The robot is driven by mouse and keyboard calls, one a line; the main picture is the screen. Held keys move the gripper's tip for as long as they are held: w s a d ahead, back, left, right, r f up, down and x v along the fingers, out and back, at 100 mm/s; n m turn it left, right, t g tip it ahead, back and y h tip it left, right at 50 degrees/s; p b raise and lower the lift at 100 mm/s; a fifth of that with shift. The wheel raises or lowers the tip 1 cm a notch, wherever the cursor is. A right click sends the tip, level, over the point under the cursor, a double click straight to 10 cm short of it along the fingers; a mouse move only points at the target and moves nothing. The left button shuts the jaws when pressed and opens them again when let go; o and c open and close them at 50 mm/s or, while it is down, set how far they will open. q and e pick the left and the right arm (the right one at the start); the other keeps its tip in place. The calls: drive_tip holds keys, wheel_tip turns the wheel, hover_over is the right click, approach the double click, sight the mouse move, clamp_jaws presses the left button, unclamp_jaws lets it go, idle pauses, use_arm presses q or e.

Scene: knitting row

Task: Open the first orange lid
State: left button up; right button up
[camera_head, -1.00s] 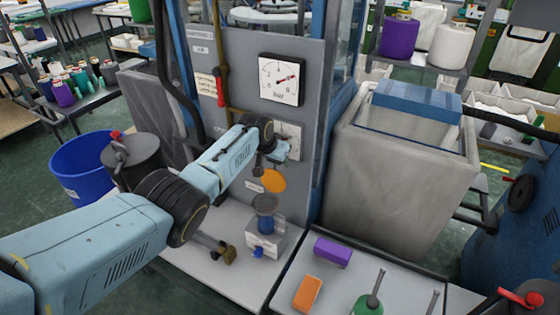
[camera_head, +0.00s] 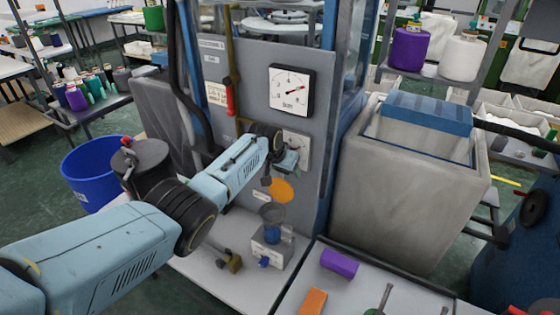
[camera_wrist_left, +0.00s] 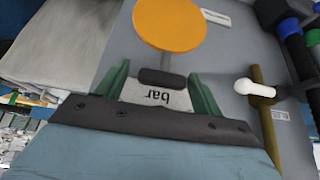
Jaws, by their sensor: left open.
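The orange lid (camera_head: 282,190) is a round disc, seen broad side on above a cup with a dark rim and blue body (camera_head: 272,216) at the front of the grey machine panel. In the left wrist view the lid (camera_wrist_left: 170,22) lies beyond my fingertips, with a grey stem running from it to a dark crosspiece (camera_wrist_left: 163,78). My left gripper (camera_head: 280,172) is just above the lid in the head view. Its green fingers (camera_wrist_left: 161,78) are open, one on each side of the dark crosspiece. I cannot tell whether they touch it. My right gripper is not in view.
A pressure gauge (camera_head: 291,90) is on the panel, with a second dial (camera_head: 296,148) partly behind my gripper. A red-handled lever (camera_head: 229,97) is left of them. A brass valve (camera_head: 231,262), a purple block (camera_head: 340,263) and an orange block (camera_head: 312,302) lie on the worktop.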

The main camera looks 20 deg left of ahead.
use_arm(q)
drive_tip(key=shift+s+r, duration=0.15)
drive_tip(key=shift+r, duration=0.2)
drive_tip(key=p+v, duration=0.2)
drive_tip(key=v, duration=1)
drive_tip(key=shift+s+r, duration=0.1)
drive_tip(key=shift+r, duration=0.05)
